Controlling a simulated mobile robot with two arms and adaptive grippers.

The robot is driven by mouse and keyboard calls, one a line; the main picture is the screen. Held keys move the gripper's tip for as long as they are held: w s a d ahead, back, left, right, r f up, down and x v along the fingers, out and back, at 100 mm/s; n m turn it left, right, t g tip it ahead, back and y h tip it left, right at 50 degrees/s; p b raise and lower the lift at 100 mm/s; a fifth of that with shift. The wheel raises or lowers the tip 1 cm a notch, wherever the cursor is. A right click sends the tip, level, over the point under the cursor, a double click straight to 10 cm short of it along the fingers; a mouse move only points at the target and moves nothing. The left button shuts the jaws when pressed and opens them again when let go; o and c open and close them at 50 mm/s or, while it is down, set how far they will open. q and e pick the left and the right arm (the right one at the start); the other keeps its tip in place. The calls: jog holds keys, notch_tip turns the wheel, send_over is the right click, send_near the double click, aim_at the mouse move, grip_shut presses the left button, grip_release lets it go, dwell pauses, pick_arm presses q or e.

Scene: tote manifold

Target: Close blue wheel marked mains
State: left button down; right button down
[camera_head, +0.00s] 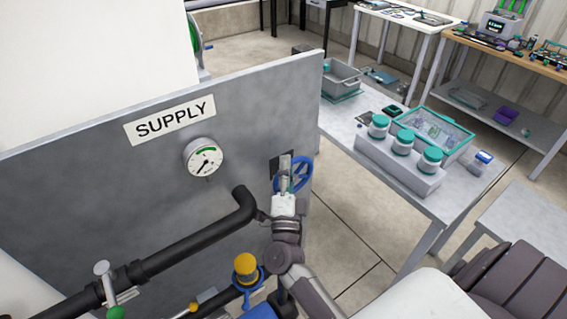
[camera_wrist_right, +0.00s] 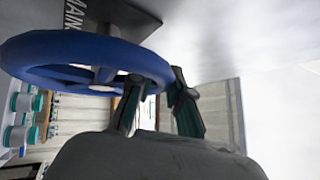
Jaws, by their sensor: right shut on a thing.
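The blue wheel (camera_head: 304,172) is mounted at the right edge of the grey panel (camera_head: 100,170). In the right wrist view the wheel (camera_wrist_right: 60,52) is large, and its rim reaches between the two fingers. My right gripper (camera_head: 285,181) is at the near left side of the wheel. Its dark green fingers (camera_wrist_right: 156,98) are shut on the rim. A dark plate (camera_wrist_right: 125,18) behind the wheel shows part of the word MAINS, sideways. The gripper and arm hide part of the wheel in the head view. My left gripper is not in view.
A gauge (camera_head: 205,157) and a SUPPLY sign (camera_head: 170,119) are on the panel. A black pipe (camera_head: 190,247) runs below my right gripper's level, with a yellow-capped valve (camera_head: 246,265) nearby. A table with teal-lidded jars (camera_head: 403,142) and a tote (camera_head: 466,146) stands at the right.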

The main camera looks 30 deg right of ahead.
jog(key=shift+d+r+m+g+p, duration=0.35)
jog(key=shift+r+m+g+p, duration=0.25)
jog(key=shift+m, duration=0.4)
jog(key=shift+w+f, duration=0.1)
jog(key=shift+f, duration=0.05)
jog(key=c, duration=1.2)
grip_release()
jog(key=shift+o, duration=0.3)
jog(key=shift+f, duration=0.1)
jog(key=shift+f, duration=0.1)
jog(key=v, duration=1.2)
